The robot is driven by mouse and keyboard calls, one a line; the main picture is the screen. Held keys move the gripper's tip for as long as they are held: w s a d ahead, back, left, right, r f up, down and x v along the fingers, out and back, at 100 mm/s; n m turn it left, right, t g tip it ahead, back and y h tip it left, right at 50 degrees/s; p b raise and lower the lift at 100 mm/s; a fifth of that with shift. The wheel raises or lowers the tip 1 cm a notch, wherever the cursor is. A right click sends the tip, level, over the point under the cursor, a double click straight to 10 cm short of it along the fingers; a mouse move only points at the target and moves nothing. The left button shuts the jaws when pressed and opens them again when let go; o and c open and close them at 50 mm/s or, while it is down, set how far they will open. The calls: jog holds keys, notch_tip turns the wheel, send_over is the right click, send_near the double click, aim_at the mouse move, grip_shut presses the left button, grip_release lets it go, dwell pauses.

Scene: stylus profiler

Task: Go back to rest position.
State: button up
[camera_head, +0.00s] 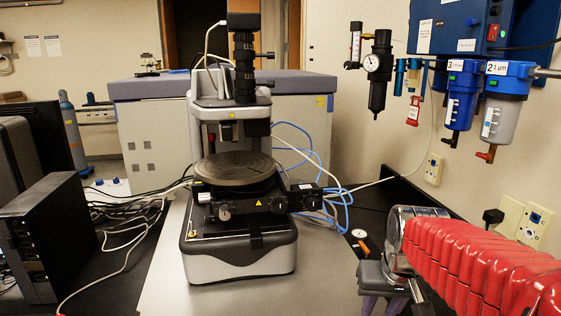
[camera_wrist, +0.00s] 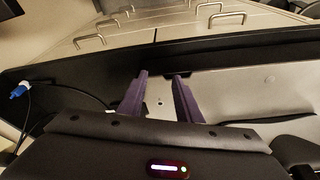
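My gripper (camera_wrist: 160,76) shows in the wrist view with two purple fingers apart and nothing between them. In the head view, my gripper (camera_head: 383,304) is at the lower right, below the end of my red-covered arm, its tips cut off by the bottom edge. It is to the right of the stylus profiler (camera_head: 240,262), apart from it. The profiler stands upright with a round dark stage (camera_head: 235,170) and a vertical black scope (camera_head: 244,68) above it. The stage looks empty.
A black computer tower (camera_head: 45,240) stands at the left with loose cables beside it. Blue air filters (camera_head: 460,95) and a gauge (camera_head: 373,63) hang on the right wall near my arm. A large grey cabinet (camera_head: 150,140) is behind. The wrist view shows drawer handles (camera_wrist: 90,42).

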jog(key=s+a+t, duration=0.1)
jog(key=s+a, duration=0.1)
jog(key=s, duration=0.4)
jog(key=s+a+r+n+t, duration=0.1)
jog(key=s+a, duration=0.1)
jog(key=s, duration=0.5)
jog(key=shift+s+a+r, duration=0.3)
jog(key=shift+a, duration=0.05)
jog(key=shift+s, duration=0.1)
